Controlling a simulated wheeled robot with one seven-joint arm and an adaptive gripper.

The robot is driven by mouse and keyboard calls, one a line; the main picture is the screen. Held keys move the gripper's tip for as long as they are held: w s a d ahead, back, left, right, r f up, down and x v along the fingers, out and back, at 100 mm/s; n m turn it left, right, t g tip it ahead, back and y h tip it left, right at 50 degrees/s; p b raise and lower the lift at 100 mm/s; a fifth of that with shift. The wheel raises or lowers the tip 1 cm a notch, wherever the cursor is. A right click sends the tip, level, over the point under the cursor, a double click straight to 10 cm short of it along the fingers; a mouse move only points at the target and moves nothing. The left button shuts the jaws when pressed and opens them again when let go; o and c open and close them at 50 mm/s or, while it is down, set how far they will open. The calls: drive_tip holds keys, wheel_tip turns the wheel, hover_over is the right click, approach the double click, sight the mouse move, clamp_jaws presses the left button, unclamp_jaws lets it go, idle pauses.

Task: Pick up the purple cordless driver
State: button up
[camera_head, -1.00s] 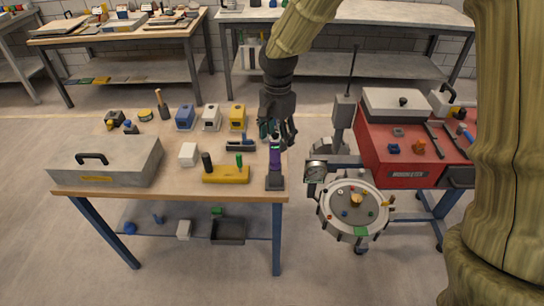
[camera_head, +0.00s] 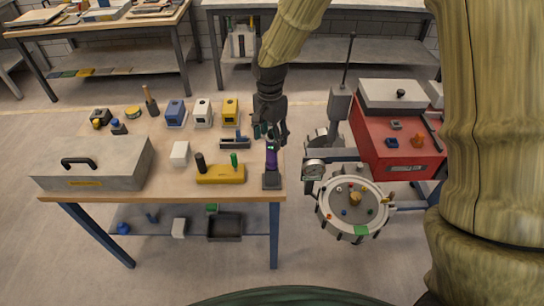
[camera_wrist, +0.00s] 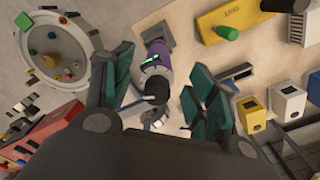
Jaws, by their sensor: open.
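The purple cordless driver (camera_head: 271,161) stands upright on its dark base at the right front corner of the wooden workbench (camera_head: 62,196). In the wrist view the driver (camera_wrist: 157,60) shows from above, with a green-lit strip and a dark chuck end pointing toward my gripper. My gripper (camera_head: 269,130) is just above and behind the driver in the head view, pointing down. In the wrist view its two green-padded fingers (camera_wrist: 160,108) are spread apart, with the driver's chuck end between them. Whether a finger touches the driver cannot be told.
A yellow block with a green knob (camera_head: 221,174) and a small dark-and-blue tool (camera_head: 235,141) lie left of the driver. A grey case (camera_head: 95,160) fills the bench's left. A round drum (camera_head: 352,205) and red cabinet (camera_head: 400,150) stand to the right.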

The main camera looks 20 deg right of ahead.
sight(272, 161)
drive_tip(key=shift+s+d+f+p, duration=0.15)
drive_tip(key=shift+f+p, duration=0.15)
drive_tip(key=shift+f, duration=0.05)
drive_tip(key=shift+w+d+f+p, duration=0.15)
drive_tip(key=shift+f+p, duration=0.85)
drive_tip(key=shift+f, duration=1.35)
drive_tip(key=c, duration=1.2)
